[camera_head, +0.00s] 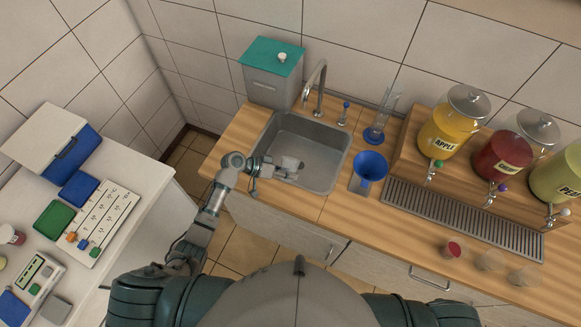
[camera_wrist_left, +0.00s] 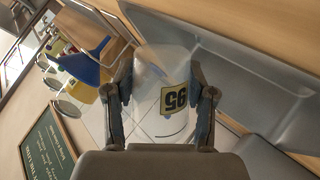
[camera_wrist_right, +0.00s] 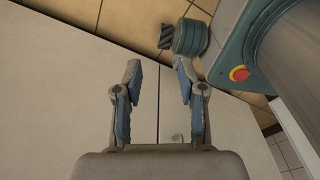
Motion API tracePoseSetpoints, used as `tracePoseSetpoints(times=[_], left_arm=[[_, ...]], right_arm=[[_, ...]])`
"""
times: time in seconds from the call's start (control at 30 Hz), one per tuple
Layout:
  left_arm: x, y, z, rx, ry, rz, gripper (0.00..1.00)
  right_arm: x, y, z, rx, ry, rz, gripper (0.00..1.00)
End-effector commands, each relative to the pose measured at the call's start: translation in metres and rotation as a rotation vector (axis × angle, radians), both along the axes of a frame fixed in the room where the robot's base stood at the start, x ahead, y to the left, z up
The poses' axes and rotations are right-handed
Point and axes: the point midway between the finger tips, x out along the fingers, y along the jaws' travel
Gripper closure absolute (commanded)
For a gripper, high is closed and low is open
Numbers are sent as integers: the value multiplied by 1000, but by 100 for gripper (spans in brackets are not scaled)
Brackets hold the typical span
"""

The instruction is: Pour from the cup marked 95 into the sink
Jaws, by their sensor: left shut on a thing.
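The clear cup marked 95 (camera_wrist_left: 158,75) is between the fingers of my left gripper (camera_wrist_left: 160,95), its yellow label facing the left wrist camera. In the head view the cup (camera_head: 291,163) is small and grey, over the left part of the sink (camera_head: 322,150). My left gripper (camera_head: 272,170) is shut on it, reaching over the sink's front left. The cup's contents and exact tilt are hard to tell; no stream shows. My right gripper (camera_wrist_right: 158,85) is open and empty in the right wrist view, and it is out of the head view.
A faucet (camera_head: 317,88) stands behind the sink. A teal-lidded grey bin (camera_head: 270,80) is at the back left. A blue funnel (camera_head: 370,167) sits right of the sink. Juice dispensers (camera_head: 450,130), a drip grate (camera_head: 460,218) and a red-filled cup (camera_head: 453,248) are farther right.

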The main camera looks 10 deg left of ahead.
Motion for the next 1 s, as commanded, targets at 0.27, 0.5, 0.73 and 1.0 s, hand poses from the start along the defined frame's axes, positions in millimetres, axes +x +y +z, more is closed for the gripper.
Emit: tracePoseSetpoints(times=[0.27,0.5,0.73,1.0], left_arm=[[-11,2,-12,-58,-281,0,82],[-16,4,-13,-91,-441,-1,82],[-21,4,-14,-118,-569,-2,82],[-24,5,-10,-137,-658,-1,82]], right_arm=[[-1,1,-54,0,3,0,60],[-3,1,-90,1,6,0,60],[-7,1,-125,0,12,0,60],[22,7,-136,5,-2,-5,60]])
